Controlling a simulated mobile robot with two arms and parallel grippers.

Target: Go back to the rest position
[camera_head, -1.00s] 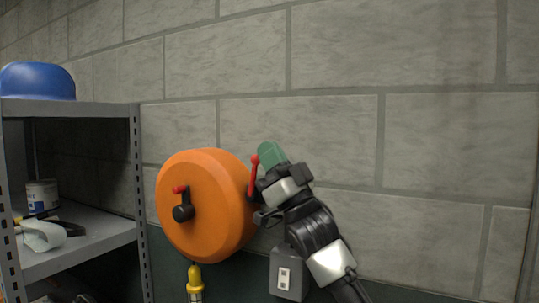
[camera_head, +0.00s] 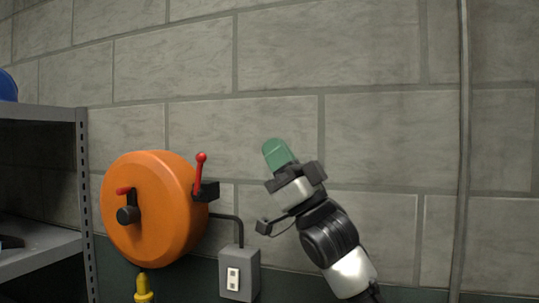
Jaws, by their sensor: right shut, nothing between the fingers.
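My right gripper (camera_head: 277,153) has green fingertips and is shut and empty. It points up and slightly left in front of the block wall, right of the orange reel (camera_head: 165,225). It is clear of the red-tipped lever (camera_head: 200,172) on the reel's right side, which stands nearly upright. My left gripper is not in view.
A grey metal shelf (camera_head: 83,200) stands at the left edge, with part of a blue object (camera_head: 7,88) on top. A grey switch box (camera_head: 240,275) is on the wall below the reel. A yellow fitting (camera_head: 143,287) hangs under the reel. The wall (camera_head: 390,130) to the right is clear.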

